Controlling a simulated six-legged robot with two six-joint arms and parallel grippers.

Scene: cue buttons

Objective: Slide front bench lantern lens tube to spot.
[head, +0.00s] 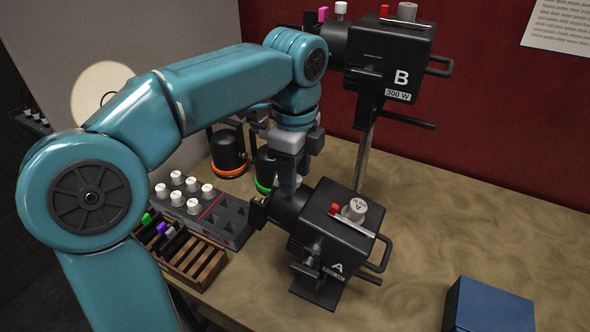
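The front bench lantern (338,245), black and marked A, stands on the bench at the centre. Its dark lens tube (284,211) points left, with the front end near the bench's left side. My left gripper (287,185) comes down from above, with its fingers at the top of the lens tube. The fingers show nearly edge-on and dark against the tube, so I cannot tell whether they are shut on anything. A second black lantern (398,52), marked B, stands on a post behind. My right gripper is out of view.
A grey panel (236,230) with white knobs and a wooden rack (203,266) with coloured pieces lie left of lantern A. Black round units with an orange ring (229,171) and a green ring stand behind. A blue box (490,307) sits front right. The bench's right side is mostly clear.

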